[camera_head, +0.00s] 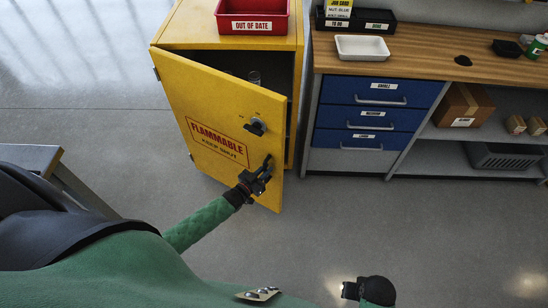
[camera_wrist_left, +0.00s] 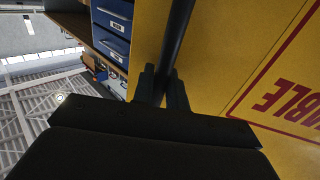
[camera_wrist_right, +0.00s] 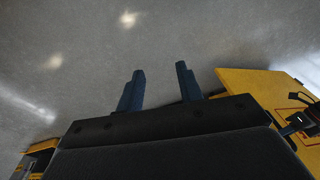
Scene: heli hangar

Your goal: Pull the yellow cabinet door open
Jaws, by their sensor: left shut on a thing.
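The yellow cabinet (camera_head: 228,43) stands at the top centre of the head view. Its door (camera_head: 205,105), with a red FLAMMABLE label, is swung partly open, and a dark gap shows behind its top edge. A black latch knob (camera_head: 256,126) sits on the door. My left gripper (camera_head: 266,172) is at the door's lower right part, shut on the black bar handle (camera_wrist_left: 178,40); the left wrist view shows the bar between its fingers. My right gripper (camera_wrist_right: 160,88) is open and empty above bare floor; the door also shows at the right of that view (camera_wrist_right: 262,88).
A red OUT OF DATE bin (camera_head: 252,16) sits on the cabinet. To the right stands a workbench (camera_head: 430,55) with blue drawers (camera_head: 375,105), shelves and a white tray (camera_head: 362,46). A grey table edge (camera_head: 35,158) is at the left. The floor before the door is clear.

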